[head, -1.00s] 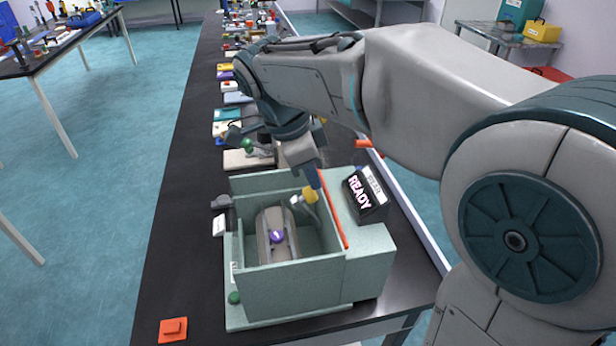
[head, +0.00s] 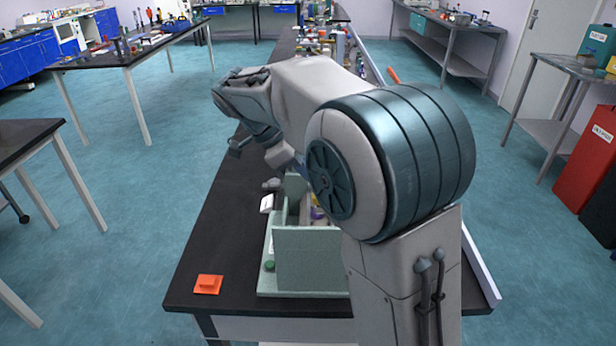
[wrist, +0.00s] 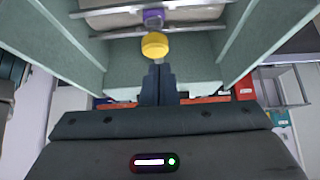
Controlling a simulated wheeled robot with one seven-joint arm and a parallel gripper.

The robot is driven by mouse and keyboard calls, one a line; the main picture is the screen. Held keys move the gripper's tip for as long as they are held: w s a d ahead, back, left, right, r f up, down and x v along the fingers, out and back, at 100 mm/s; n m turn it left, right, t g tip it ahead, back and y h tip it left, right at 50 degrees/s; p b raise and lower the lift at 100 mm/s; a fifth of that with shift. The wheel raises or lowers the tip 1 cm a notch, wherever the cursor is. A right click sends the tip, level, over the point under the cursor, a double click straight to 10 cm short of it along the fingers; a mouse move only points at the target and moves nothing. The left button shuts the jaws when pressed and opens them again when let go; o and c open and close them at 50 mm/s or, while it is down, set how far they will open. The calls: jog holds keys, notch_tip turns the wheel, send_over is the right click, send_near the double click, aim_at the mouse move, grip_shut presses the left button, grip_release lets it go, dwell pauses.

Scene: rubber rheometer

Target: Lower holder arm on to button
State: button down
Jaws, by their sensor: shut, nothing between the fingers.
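The pale green rheometer housing (head: 305,260) stands on the black bench, with its open chamber largely hidden behind my arm. In the wrist view, my gripper (wrist: 158,70) is shut and empty inside the chamber (wrist: 70,45). Its fingertips are right at a round yellow knob (wrist: 155,45), which seems to belong to the holder arm; I cannot tell whether they touch. A purple button (wrist: 153,17) shows just past the knob, at the pale grey holder with metal rails. A small purple patch (head: 317,213) also shows in the head view. My gripper's fingertips are hidden there.
Chamber walls rise close on both sides of my gripper. A green button (head: 268,265) is on the machine's base, and an orange block (head: 208,284) lies on the bench's front left.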

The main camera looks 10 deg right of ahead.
jog(key=shift+w+a+f+b, duration=0.1)
jog(key=shift+a+f+b, duration=0.35)
jog(key=shift+f, duration=0.2)
jog(key=shift+a+f+b, duration=0.35)
jog(key=shift+f+b, duration=0.05)
jog(key=shift+f, duration=0.25)
jog(key=shift+a+f+b, duration=0.25)
jog(key=shift+f+b, duration=0.05)
jog(key=shift+f, duration=0.3)
jog(key=p+v, duration=0.2)
jog(key=v, duration=1.2)
jog(key=shift+r, duration=0.4)
jog(key=shift+s, duration=0.2)
